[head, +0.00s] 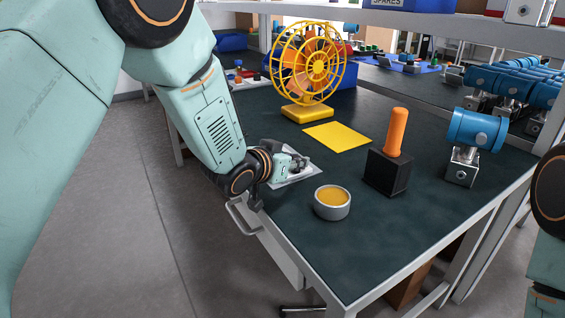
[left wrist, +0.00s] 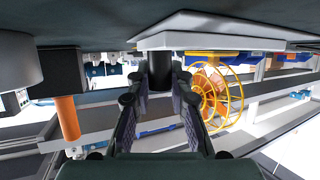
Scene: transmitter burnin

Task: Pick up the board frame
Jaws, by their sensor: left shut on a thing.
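The board frame (head: 311,171) is a flat pale grey plate lying on the dark bench top near its left edge, partly hidden by my left gripper. It also shows in the left wrist view (left wrist: 215,39), where the picture is upside down and a dark post (left wrist: 160,68) stands on the plate. My left gripper (head: 290,165) is low over the plate, and its two fingers (left wrist: 161,95) are closed on the post from both sides. The plate appears to rest on the bench. My right gripper is out of view.
A grey tin with yellow contents (head: 332,203) stands close to the right of the plate. Beyond are a black block with an orange handle (head: 388,172), a yellow mat (head: 337,137), a yellow caged wheel (head: 310,68) and a blue cylinder on a metal stand (head: 476,130). A drawer handle (head: 240,217) juts out below.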

